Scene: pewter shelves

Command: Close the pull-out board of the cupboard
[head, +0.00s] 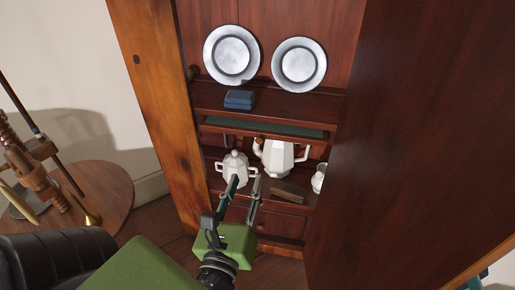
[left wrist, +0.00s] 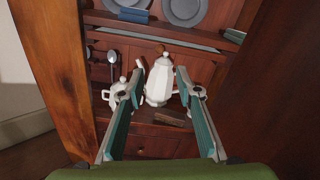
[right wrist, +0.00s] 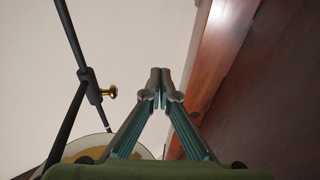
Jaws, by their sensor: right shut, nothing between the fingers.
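The pull-out board (head: 282,130) is a thin wooden board with a dark green top. It sticks out some way below the plate shelf of the cupboard (head: 320,50); how far I cannot tell. It also shows as a thin strip in the left wrist view (left wrist: 165,37). My left gripper (head: 246,180) is open and empty. It is in front of the cupboard, lower in the picture than the board, with a white pot and jug beyond its fingers. My right gripper (right wrist: 160,75) is shut and empty beside a reddish wooden panel, and it is not seen in the head view.
Two plates (head: 232,55) and a blue box (head: 239,99) stand above the board. A white jug (head: 282,158), lidded pot (head: 235,166) and brown block (head: 288,191) are below. A large dark panel (head: 420,110) fills the right. A round table (head: 95,205) stands left.

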